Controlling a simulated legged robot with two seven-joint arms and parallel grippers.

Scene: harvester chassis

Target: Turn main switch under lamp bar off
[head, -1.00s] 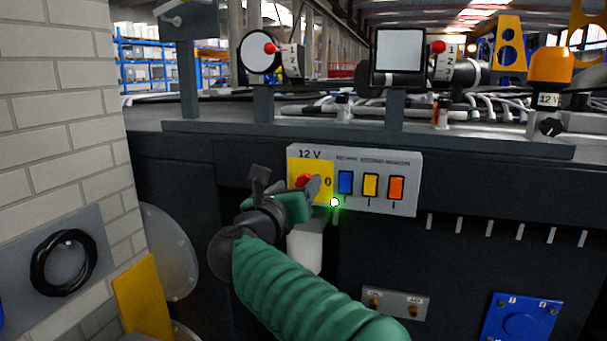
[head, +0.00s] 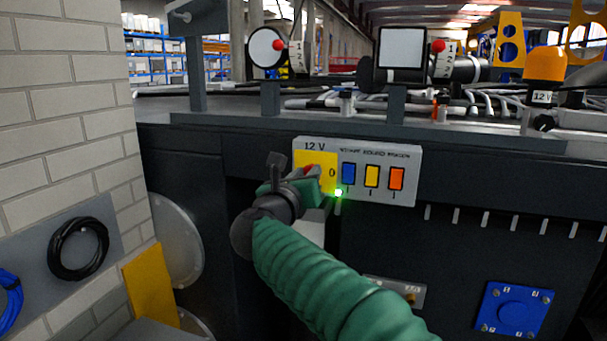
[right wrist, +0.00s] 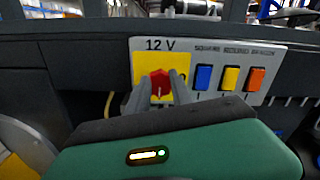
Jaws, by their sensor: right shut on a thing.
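The red main switch knob (right wrist: 159,84) sits on a yellow square (right wrist: 146,66) marked 12 V and 0, at the left end of a light grey switch panel (head: 407,153). The panel is on the dark chassis wall below the lamps. My right gripper (head: 309,180) is at the knob, its green and dark body covering the lower part of the yellow square. In the right wrist view its two grey fingers (right wrist: 160,92) stand on either side of the knob, shut on it. The knob points roughly upright there. My left gripper is not in view.
Blue (head: 348,173), yellow (head: 371,176) and orange (head: 396,179) rockers sit right of the knob. A round lamp (head: 266,47) and a square lamp (head: 402,47) stand above. A brick wall (head: 65,130) is at the left. A row of small pegs lines the chassis at right.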

